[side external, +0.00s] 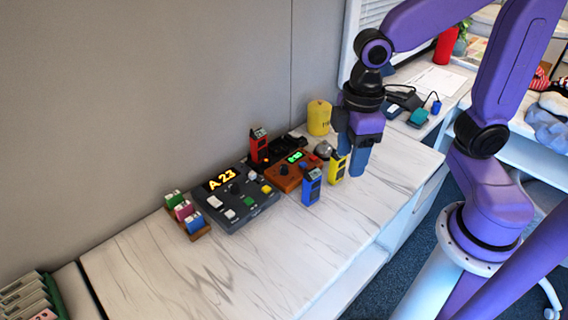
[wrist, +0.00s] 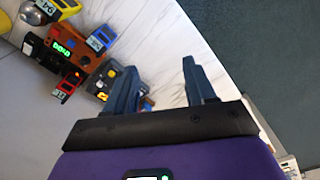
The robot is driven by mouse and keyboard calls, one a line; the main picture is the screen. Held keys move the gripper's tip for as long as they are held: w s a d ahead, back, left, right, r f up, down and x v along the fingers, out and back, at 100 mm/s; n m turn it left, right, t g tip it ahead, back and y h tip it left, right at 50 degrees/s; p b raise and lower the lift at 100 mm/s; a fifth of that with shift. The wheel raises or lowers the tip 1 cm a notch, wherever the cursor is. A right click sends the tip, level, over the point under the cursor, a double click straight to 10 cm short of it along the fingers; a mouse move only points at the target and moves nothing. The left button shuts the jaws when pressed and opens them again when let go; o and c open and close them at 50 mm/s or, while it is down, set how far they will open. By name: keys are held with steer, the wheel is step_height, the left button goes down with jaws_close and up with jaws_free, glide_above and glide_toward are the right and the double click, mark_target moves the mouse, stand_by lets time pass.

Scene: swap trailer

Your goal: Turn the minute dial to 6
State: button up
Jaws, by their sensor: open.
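A brown box (side external: 298,172) with a green lit display (side external: 294,156) sits on the marble-patterned counter. A dark round dial (side external: 284,169) is on its face; its marking is too small to read, so I cannot tell if it is the minute dial. In the wrist view the box (wrist: 75,41) looks orange, at upper left, beyond my fingers. My gripper (side external: 352,168) points down, right of the box and beside a yellow numbered unit (side external: 337,168). In the wrist view my gripper (wrist: 160,66) is open and empty, with bare counter between its fingers.
A blue unit (side external: 311,187) stands before the box and a red one (side external: 258,145) behind it. A silver bell (side external: 323,149) and yellow canister (side external: 319,117) stand close by. A grey panel (side external: 237,199) with orange display and several buttons lies left. The front counter is clear.

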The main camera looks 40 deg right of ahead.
steer(key=w+d+f+m, duration=0.1)
steer(key=w+f, duration=0.1)
steer(key=w, duration=1.3)
steer(key=m, duration=0.2)
glide_toward(284, 166)
step_height(284, 166, down, 9)
steer(key=shift+w+a+r, duration=0.1)
steer(key=shift+r, duration=0.05)
jaws_close()
